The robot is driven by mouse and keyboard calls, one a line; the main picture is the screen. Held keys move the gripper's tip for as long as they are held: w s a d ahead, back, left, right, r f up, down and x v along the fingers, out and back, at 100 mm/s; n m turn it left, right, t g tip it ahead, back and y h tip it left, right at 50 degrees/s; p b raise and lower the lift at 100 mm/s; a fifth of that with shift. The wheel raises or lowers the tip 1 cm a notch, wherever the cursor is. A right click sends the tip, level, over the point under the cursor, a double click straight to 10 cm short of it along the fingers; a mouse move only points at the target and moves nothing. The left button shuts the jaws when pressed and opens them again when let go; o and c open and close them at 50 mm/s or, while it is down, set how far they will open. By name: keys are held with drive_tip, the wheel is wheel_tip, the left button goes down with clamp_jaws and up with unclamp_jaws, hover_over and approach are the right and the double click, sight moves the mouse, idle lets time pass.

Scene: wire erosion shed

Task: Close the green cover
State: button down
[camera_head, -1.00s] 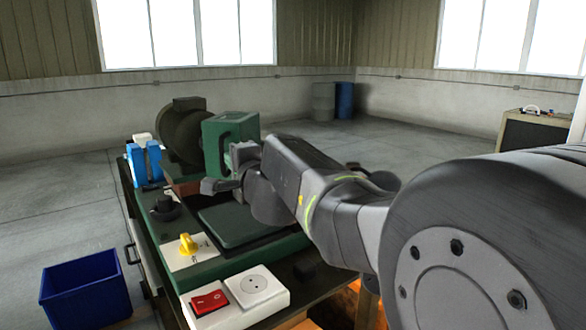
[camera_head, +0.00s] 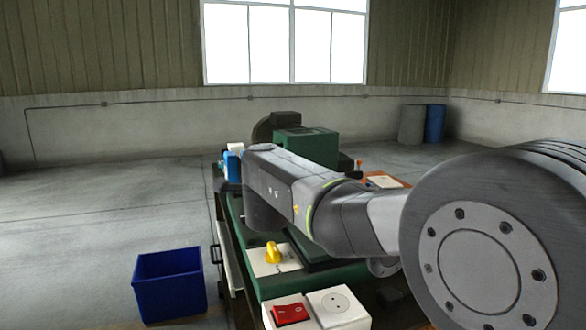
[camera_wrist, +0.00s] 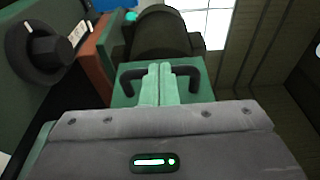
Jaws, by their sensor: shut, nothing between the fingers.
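The green cover (camera_head: 308,146) is a boxy green part on the machine bench, partly behind my arm in the head view. In the wrist view the green cover (camera_wrist: 196,93) is straight ahead and bears a dark handle (camera_wrist: 196,71). My gripper (camera_wrist: 160,70) is shut and empty, with its fingertips in front of the cover, between the two visible ends of the handle. I cannot tell whether they touch the cover. The handle's middle is hidden behind the fingers. In the head view my arm hides the gripper.
A dark round machine part (camera_wrist: 160,35) stands behind the cover. A black knob (camera_wrist: 55,45) is at upper left in the wrist view. A yellow knob (camera_head: 273,253), red switch (camera_head: 292,314) and white socket (camera_head: 338,306) are at the bench's near end. A blue bin (camera_head: 170,284) stands left.

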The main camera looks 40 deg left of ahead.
drive_tip(key=a, duration=0.2)
drive_tip(key=shift+w+a+p, duration=0.15)
drive_tip(key=shift+a+p, duration=0.15)
idle(0.4)
